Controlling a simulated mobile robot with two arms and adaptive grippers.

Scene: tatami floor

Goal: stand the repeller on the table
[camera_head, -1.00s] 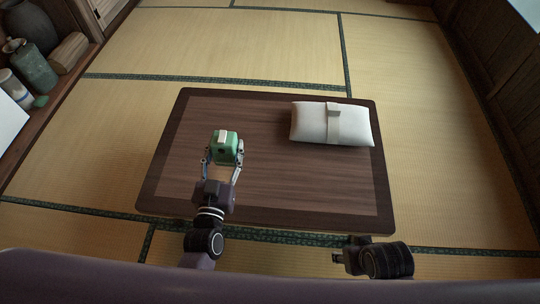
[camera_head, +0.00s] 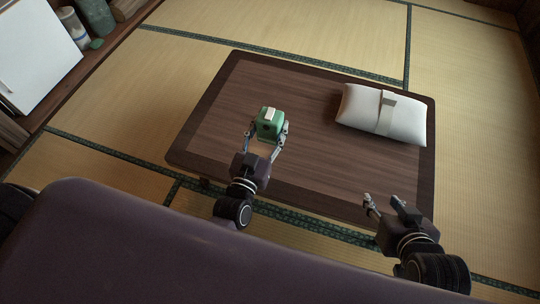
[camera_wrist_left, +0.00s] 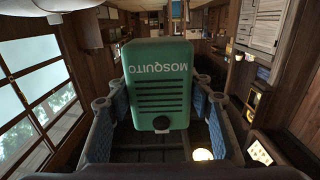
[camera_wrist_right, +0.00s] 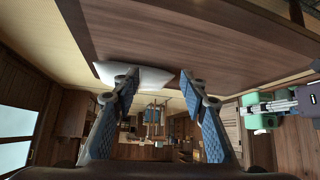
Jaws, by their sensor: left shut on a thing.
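The repeller (camera_head: 271,127) is a green box with a pale patch on top, over the left half of the dark wooden table (camera_head: 300,90) in the head view. My left gripper (camera_head: 267,133) is shut on it, with a finger on each side. In the left wrist view the repeller (camera_wrist_left: 160,85) shows slots, a round knob and the word MOSQUITO upside down. The repeller (camera_wrist_right: 258,105) also shows at the right of the right wrist view, seemingly apart from the tabletop (camera_wrist_right: 200,35). My right gripper (camera_head: 384,199) is open and empty by the table's near right edge.
A white cushion-like bundle with a band (camera_head: 355,115) lies on the table's right side. The table's middle and far left are clear. Tatami surrounds it. A shelf with jars and a white panel (camera_head: 35,55) stands at the far left.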

